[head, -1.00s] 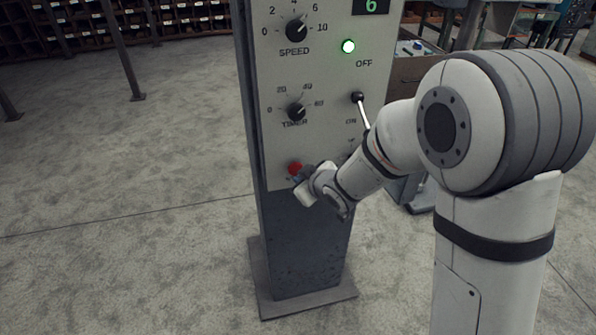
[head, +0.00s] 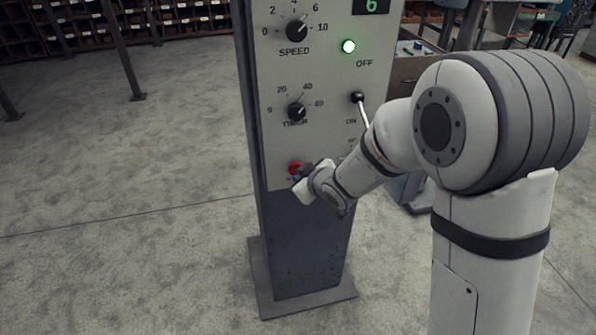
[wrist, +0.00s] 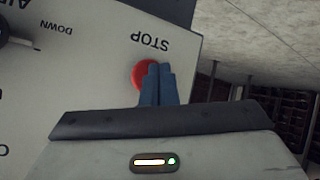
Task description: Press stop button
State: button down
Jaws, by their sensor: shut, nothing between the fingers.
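The red stop button (head: 295,168) is at the lower left of the panel face in the head view. In the wrist view the red button (wrist: 143,74) sits beside the upside-down word STOP, partly covered by my fingers. My gripper (wrist: 160,68) is shut and empty, its blue-grey fingertips over the right part of the button. In the head view my gripper (head: 300,178) is right at the button's lower right. I cannot tell whether the fingertips touch it or whether it is pushed in.
The control panel (head: 276,148) stands on a dark pedestal (head: 300,245). It carries a speed knob (head: 296,30), a timer knob (head: 296,111), a lit green lamp (head: 348,46) and a lever (head: 359,98) close to my arm. Open floor lies to the left.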

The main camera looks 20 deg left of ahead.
jog(key=shift+w+a, duration=0.3)
jog(key=shift+w, duration=0.25)
dwell(0.9)
jog(key=shift+s, duration=0.15)
jog(key=shift+s+d, duration=0.5)
jog(key=shift+s, duration=0.25)
jog(key=shift+b, duration=0.3)
jog(key=s+d, duration=0.1)
jog(key=s+b, duration=0.1)
jog(key=s, duration=0.1)
jog(key=s+d, duration=0.1)
jog(key=shift+s+d, duration=0.15)
jog(key=shift+d, duration=0.2)
